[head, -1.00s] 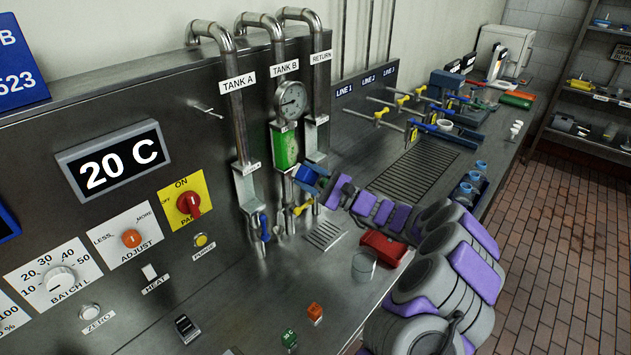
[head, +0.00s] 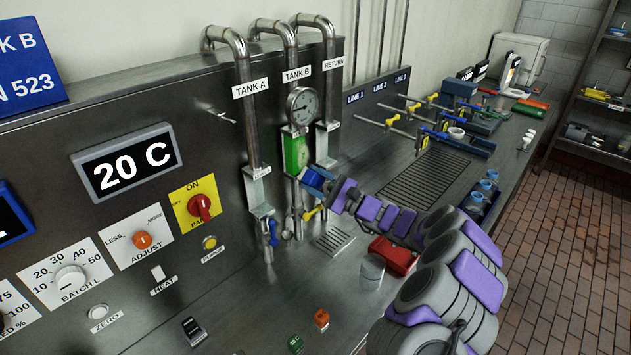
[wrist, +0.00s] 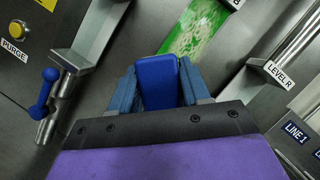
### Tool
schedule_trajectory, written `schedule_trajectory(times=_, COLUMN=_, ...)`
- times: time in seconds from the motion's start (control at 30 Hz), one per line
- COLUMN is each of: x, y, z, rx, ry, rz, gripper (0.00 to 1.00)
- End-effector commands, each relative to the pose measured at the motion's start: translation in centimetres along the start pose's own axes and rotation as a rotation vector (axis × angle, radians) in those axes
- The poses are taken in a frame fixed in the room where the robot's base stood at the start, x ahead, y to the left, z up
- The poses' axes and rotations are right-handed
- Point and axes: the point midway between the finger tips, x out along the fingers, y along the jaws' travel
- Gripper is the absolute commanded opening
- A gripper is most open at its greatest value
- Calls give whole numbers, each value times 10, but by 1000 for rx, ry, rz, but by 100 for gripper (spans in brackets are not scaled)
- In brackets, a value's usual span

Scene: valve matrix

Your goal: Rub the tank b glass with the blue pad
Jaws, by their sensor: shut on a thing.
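The tank B glass (head: 296,153) is a green sight glass below the round gauge on the TANK B pipe. In the wrist view the glass (wrist: 196,33) looks bright green with pale streaks across it. The blue pad (wrist: 158,82) is between the jaws of my gripper (wrist: 160,80), which is shut on it. In the head view the pad (head: 315,178) is at the lower right of the glass. The pad's top edge is close to the lower end of the glass in the wrist view; I cannot tell whether they touch.
A blue-handled valve (head: 272,233) stands at the lower left and a yellow-handled valve (head: 312,212) is just below my gripper. The RETURN pipe (head: 330,90) runs close on the right. A red box (head: 393,254) and a clear beaker (head: 372,268) stand on the counter.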

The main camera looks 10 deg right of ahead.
Motion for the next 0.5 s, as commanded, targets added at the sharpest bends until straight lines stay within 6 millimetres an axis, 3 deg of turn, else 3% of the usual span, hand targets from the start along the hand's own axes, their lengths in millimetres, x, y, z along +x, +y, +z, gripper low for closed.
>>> schedule_trajectory(times=0.5, x=9, y=0, z=-4, rx=1, ry=0, rz=-1, gripper=22)
